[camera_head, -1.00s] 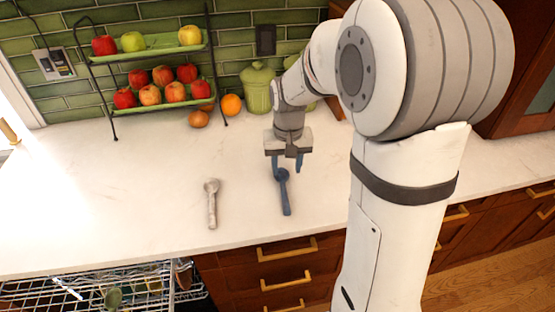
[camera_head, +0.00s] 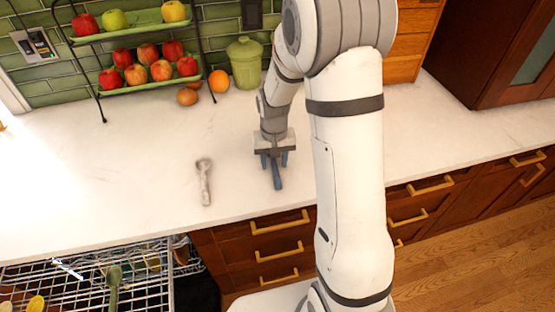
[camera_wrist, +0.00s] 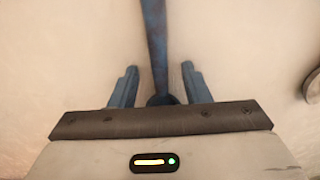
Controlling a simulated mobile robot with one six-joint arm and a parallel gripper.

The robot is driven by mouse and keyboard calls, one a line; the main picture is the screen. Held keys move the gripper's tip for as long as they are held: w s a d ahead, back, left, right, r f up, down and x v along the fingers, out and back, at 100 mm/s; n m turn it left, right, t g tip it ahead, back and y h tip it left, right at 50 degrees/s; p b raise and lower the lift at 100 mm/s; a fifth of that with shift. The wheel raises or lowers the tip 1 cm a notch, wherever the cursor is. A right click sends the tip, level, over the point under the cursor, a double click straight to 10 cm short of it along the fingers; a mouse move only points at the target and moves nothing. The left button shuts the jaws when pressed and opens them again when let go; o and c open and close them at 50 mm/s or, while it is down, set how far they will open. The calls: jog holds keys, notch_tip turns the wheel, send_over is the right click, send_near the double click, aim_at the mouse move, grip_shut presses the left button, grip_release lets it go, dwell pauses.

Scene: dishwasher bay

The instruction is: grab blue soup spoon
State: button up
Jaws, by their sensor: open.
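The blue soup spoon (camera_head: 277,180) lies on the white counter. Its handle points toward the counter's front edge, and my gripper hides its bowl in the head view. My gripper (camera_head: 273,162) is open above the bowl end. In the wrist view the spoon's handle (camera_wrist: 155,45) runs up from between the two blue fingers of my gripper (camera_wrist: 158,85). Part of the dark bowl shows between the fingers, close to the palm. There is a gap on each side, so no finger is seen touching the spoon.
A pale grey spoon (camera_head: 204,183) lies to the left on the counter (camera_head: 110,190). A fruit rack (camera_head: 150,90), an orange (camera_head: 219,81) and a green canister (camera_head: 245,65) stand behind. An open dishwasher rack (camera_head: 90,275) is at the lower left.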

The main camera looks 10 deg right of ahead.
jog(key=shift+c, duration=0.5)
grip_shut()
